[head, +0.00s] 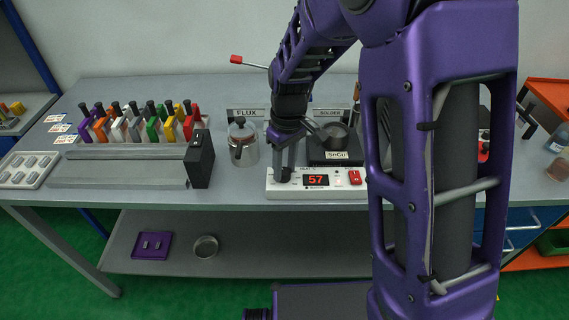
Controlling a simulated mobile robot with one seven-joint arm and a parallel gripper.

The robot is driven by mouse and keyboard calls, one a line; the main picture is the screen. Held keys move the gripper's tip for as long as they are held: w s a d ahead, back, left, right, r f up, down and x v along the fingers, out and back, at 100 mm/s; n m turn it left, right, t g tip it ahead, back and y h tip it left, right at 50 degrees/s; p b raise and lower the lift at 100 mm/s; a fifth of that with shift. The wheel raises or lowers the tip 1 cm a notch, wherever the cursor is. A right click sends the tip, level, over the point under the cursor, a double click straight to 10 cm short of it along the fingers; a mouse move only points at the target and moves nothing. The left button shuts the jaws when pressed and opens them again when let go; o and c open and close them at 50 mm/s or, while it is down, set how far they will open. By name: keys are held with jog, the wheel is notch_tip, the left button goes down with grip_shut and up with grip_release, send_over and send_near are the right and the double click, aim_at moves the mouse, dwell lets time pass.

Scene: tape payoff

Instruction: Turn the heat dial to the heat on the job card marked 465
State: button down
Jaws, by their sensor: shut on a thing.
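The heater unit (335,190) is a long white box at the front of the bench, in the middle of the head view. Its red display (316,180) reads 57, and a red switch (354,177) sits to the right of the display. My gripper (284,172) points down over the left end of the unit and is shut on the heat dial. The fingers hide most of the dial, so its pointer cannot be seen. Several small white cards (60,128) lie at the back left of the bench; their print is too small to read.
A dark solder pot (333,133) marked SnCu stands behind the heater. Several coloured, black-handled blocks (150,130) stand in a row at left.

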aim_at(288, 173)
jog(key=m+p, duration=0.1)
jog(key=m, duration=0.6)
jog(key=shift+r, duration=0.1)
jog(key=m+p, duration=0.1)
jog(key=m, duration=0.3)
jog(key=shift+s+m+t+p, duration=0.1)
jog(key=shift+m+t+p, duration=0.2)
jog(key=shift+p, duration=0.1)
jog(key=shift+m+p, duration=0.5)
jog(key=shift+m, duration=1.1)
jog(key=shift+c, duration=2.3)
grip_release()
notch_tip(288, 173, up, 17)
jog(key=shift+s+d+r, duration=0.15)
jog(key=shift+s+d, duration=0.15)
jog(key=shift+d, duration=0.1)
